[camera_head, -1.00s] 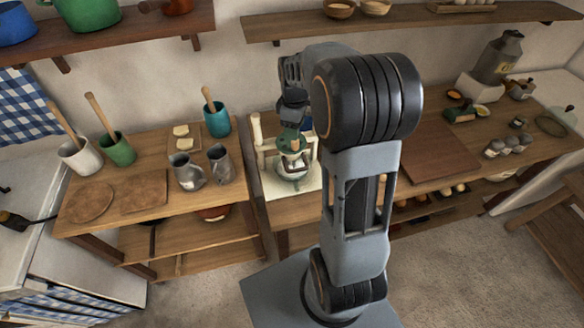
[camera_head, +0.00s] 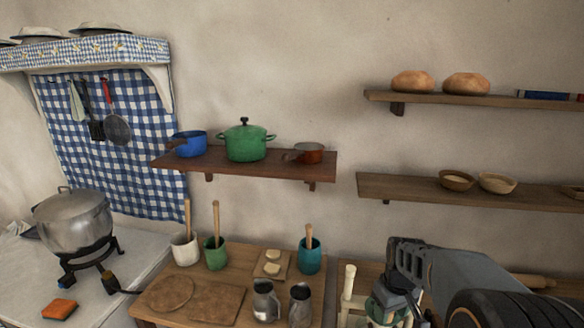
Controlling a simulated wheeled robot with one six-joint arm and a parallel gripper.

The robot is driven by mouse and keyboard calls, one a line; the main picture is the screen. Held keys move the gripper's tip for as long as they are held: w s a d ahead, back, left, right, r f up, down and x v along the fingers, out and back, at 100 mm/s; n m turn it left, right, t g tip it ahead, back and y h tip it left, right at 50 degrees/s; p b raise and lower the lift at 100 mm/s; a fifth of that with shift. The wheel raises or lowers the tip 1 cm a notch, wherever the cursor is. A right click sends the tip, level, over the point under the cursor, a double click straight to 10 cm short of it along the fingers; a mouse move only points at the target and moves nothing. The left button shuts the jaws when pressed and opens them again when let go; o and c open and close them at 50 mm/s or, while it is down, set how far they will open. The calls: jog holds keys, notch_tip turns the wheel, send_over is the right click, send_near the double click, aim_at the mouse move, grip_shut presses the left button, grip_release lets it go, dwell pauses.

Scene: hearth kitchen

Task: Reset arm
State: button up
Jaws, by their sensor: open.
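My arm comes in at the lower right, and my gripper (camera_head: 392,300) hangs low at its end, close to the bottom edge. It is open, but its fingertips are partly hidden and cut off by the frame. A cream wooden stand (camera_head: 349,283) with an upright post is just to its left and behind it. I cannot tell whether the gripper touches it.
The counter at left of my arm holds metal jugs (camera_head: 265,299), a teal cup (camera_head: 310,258), a green cup (camera_head: 215,254) and round and square boards (camera_head: 171,293). A pot (camera_head: 75,222) stands on the stove. Shelves (camera_head: 250,165) line the wall above.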

jog(key=s+a+r+m+t+b, duration=0.1)
jog(key=s+a+r+t, duration=0.1)
jog(key=s+a, duration=0.2)
jog(key=s+a+r+m+t+b, duration=0.2)
jog(key=s+a+r, duration=0.1)
jog(key=s, duration=0.5)
jog(key=shift+s+a+t, duration=0.25)
jog(key=shift+a+t, duration=0.15)
jog(key=shift+a, duration=0.15)
jog(key=shift+d, duration=0.1)
